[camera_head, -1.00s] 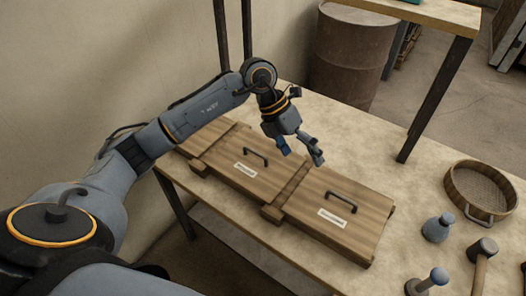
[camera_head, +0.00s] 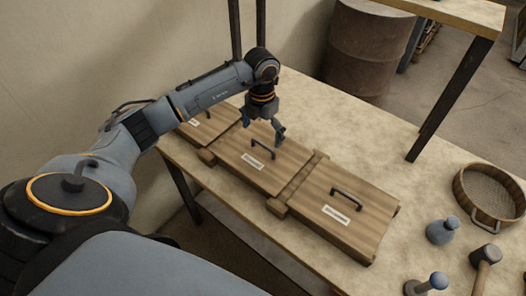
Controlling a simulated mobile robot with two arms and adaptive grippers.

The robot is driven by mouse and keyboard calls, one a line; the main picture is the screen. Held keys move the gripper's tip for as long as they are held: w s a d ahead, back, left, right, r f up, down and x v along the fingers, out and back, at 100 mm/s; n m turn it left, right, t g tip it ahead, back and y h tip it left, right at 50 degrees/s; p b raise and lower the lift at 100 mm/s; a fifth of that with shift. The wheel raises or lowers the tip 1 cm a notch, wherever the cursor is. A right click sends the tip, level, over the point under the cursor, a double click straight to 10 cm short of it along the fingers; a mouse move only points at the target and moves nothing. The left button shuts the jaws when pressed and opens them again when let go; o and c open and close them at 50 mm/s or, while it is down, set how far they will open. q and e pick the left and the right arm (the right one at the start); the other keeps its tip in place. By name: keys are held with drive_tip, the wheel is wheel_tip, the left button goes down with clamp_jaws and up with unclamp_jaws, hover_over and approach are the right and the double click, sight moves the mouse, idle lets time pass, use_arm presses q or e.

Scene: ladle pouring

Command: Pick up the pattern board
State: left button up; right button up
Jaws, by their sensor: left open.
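Wooden boards with dark handles and white labels lie in a row on the table; the label text is too small to read, so I cannot tell which is the pattern board. The right board (camera_head: 362,215) and the middle board (camera_head: 285,172) show almost whole. The left board (camera_head: 208,127) is partly hidden by my left arm. My left gripper (camera_head: 263,136) is open and points down, just above the middle board, close to its handle (camera_head: 263,149). Nothing shows between its fingers. My right gripper is not in view.
A raised shelf (camera_head: 455,13) on dark posts is behind. A rusty barrel (camera_head: 365,50) stands beyond the table.

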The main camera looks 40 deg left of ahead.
sight(263, 144)
use_arm(q)
drive_tip(key=f, duration=0.2)
drive_tip(key=f+p, duration=0.1)
drive_tip(key=shift+d+f, duration=0.2)
drive_tip(key=shift+f, duration=0.2)
drive_tip(key=shift+f+p, duration=0.3)
drive_tip(key=shift+f, duration=0.25)
drive_tip(key=c, duration=0.9)
drive_tip(key=shift+r, duration=0.1)
